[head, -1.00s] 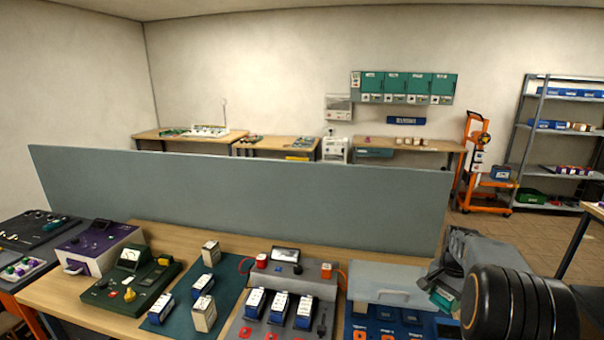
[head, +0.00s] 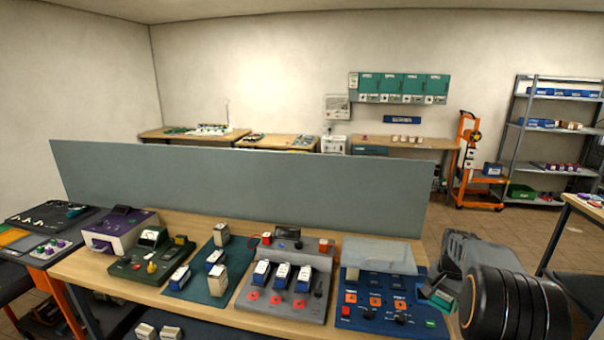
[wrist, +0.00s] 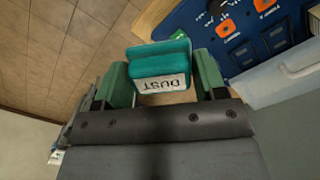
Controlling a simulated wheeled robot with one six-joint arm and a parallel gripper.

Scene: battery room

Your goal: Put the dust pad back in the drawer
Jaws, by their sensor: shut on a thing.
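The dust pad (wrist: 160,66) is a teal block with a white label reading "DUST", seen upside down in the wrist view. My gripper (wrist: 163,80) is shut on it, with a green finger pad on each side. In the head view my gripper (head: 440,296) is at the lower right, beside the blue panel's right end. Only a small green part shows there, and my arm hides much of it. I cannot make out the drawer for the pad in these frames.
A blue panel (head: 375,318) with a clear raised cover (head: 380,252) stands at the bench's right end, close to my gripper. A grey charger (head: 268,308) with batteries is left of it. A grey divider (head: 240,190) runs behind. Floor (head: 455,228) is open to the right.

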